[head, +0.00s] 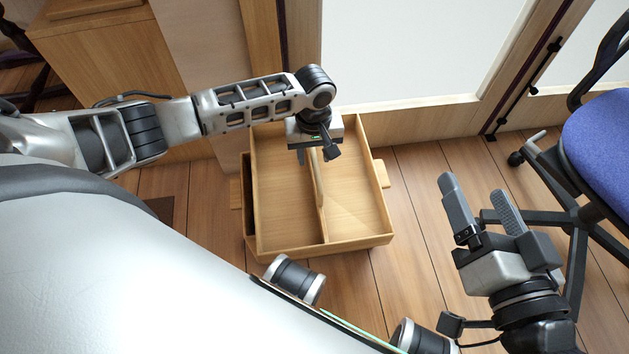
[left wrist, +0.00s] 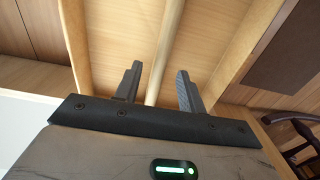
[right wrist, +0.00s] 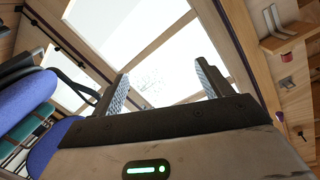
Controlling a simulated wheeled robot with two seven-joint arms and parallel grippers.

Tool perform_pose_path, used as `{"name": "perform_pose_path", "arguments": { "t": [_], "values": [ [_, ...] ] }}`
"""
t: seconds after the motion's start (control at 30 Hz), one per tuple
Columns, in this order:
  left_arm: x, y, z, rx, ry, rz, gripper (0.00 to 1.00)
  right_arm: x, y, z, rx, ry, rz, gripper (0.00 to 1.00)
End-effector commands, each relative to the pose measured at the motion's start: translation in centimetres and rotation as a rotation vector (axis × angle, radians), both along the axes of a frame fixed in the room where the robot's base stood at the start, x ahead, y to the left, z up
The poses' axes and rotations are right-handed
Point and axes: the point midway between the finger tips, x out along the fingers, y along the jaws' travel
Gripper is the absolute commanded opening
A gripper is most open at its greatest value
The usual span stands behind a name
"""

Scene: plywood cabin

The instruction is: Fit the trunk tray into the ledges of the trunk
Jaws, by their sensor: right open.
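The trunk tray (head: 350,205) is a shallow light-wood tray with a raised divider (head: 319,185) down its middle. It lies over the wooden trunk (head: 248,215), whose dark inside shows as a narrow strip along the left. I cannot tell whether the tray rests on the ledges, which are hidden. My left gripper (head: 317,154) is over the tray's far half, pointing down. In the left wrist view its fingers (left wrist: 160,85) are apart, with the divider between them and gaps on both sides. My right gripper (head: 474,188) is open and empty, right of the trunk.
A blue office chair (head: 600,135) with a black wheeled base stands at the right, close to my right gripper. A wall with pale panels (head: 410,50) is behind the trunk. A wooden cabinet (head: 110,60) is at the back left. Plank floor (head: 420,225) is clear just right of the trunk.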

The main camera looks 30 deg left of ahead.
Motion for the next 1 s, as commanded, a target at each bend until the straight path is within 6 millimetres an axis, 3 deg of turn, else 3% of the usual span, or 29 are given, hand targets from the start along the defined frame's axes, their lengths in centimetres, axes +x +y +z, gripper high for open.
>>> {"name": "perform_pose_path", "arguments": {
  "t": [0.07,0.17,0.4,0.63,0.77,0.8,1.0],
  "values": [
    [0.1,0.0,-1.8,0.000,0.001,0.000,0.40,0.0,0.2,-0.3,0.048,-0.011,0.005,0.78],
    [0.3,0.0,-3.5,0.001,0.001,0.000,0.40,0.9,0.0,0.9,0.051,-0.126,-0.001,0.78],
    [0.2,0.0,-4.8,0.001,-0.001,0.000,0.40,1.9,-0.5,3.8,-0.010,-0.328,-0.024,0.78],
    [0.2,0.0,-4.7,0.000,0.000,0.000,0.40,2.0,-0.5,4.0,-0.012,-0.335,-0.026,0.78],
    [0.2,0.0,-4.7,0.000,0.000,0.000,0.04,2.0,-0.5,4.0,-0.012,-0.334,-0.026,0.78],
    [0.2,0.0,-4.7,0.000,0.000,0.000,0.00,2.0,-0.5,4.0,-0.012,-0.334,-0.026,0.78],
    [0.2,0.0,-4.7,0.000,0.000,-0.001,0.00,2.0,-0.5,4.0,-0.012,-0.334,-0.026,0.78]
  ]
}}
